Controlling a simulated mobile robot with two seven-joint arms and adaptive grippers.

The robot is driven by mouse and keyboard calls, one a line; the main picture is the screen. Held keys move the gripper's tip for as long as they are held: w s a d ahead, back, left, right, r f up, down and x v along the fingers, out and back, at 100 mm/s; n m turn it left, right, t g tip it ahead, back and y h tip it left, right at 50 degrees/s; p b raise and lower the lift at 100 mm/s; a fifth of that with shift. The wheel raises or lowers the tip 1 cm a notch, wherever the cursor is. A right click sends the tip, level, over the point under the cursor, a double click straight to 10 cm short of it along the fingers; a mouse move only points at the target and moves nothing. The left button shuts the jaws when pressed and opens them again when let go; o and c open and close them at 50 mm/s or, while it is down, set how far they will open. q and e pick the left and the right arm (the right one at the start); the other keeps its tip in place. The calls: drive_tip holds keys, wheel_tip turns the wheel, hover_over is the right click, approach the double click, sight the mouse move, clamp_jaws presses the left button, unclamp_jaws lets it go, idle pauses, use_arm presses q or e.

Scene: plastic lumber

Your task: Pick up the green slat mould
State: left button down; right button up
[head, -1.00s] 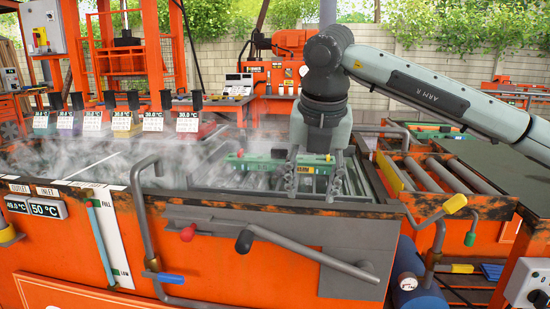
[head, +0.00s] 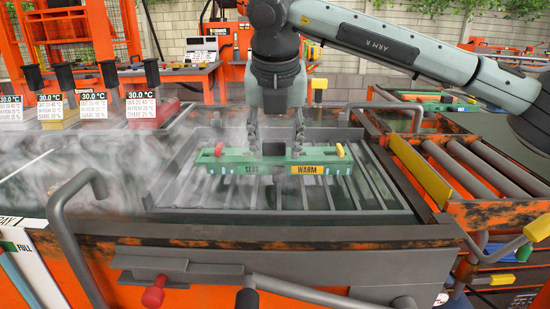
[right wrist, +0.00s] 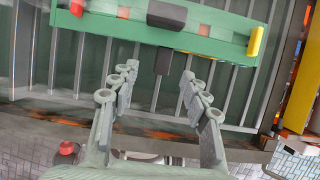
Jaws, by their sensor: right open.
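The green slat mould (head: 275,170), labelled SLAT and WARM, lies across the metal bars of the rack in the steaming tank. It has a dark block at its middle and red and yellow end pieces. It also shows across the top of the right wrist view (right wrist: 215,42). My right gripper (head: 275,142) is open and points down at the mould's middle, its fingers spread to either side of the dark block. In the right wrist view the open fingers (right wrist: 158,74) stop short of the mould with nothing between them. My left gripper is not in view.
The tank's dark front rim (head: 270,232) and a bent grey pipe (head: 68,215) stand in front. A roller bench with a yellow guide (head: 420,170) adjoins at right. Several labelled blocks (head: 95,108) line the back left. Steam blurs the tank's left side.

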sight(279, 169)
use_arm(q)
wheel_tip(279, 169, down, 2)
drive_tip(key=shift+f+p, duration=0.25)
drive_tip(key=shift+p, duration=0.3)
use_arm(e)
drive_tip(key=x, duration=0.6)
drive_tip(key=shift+w+d+f, duration=0.1)
drive_tip(key=shift+d+f, duration=0.15)
drive_tip(key=shift+d, duration=0.05)
clamp_jaws()
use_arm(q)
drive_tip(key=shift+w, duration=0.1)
use_arm(e)
drive_tip(key=shift+w+r, duration=0.1)
drive_tip(key=shift+r, duration=0.05)
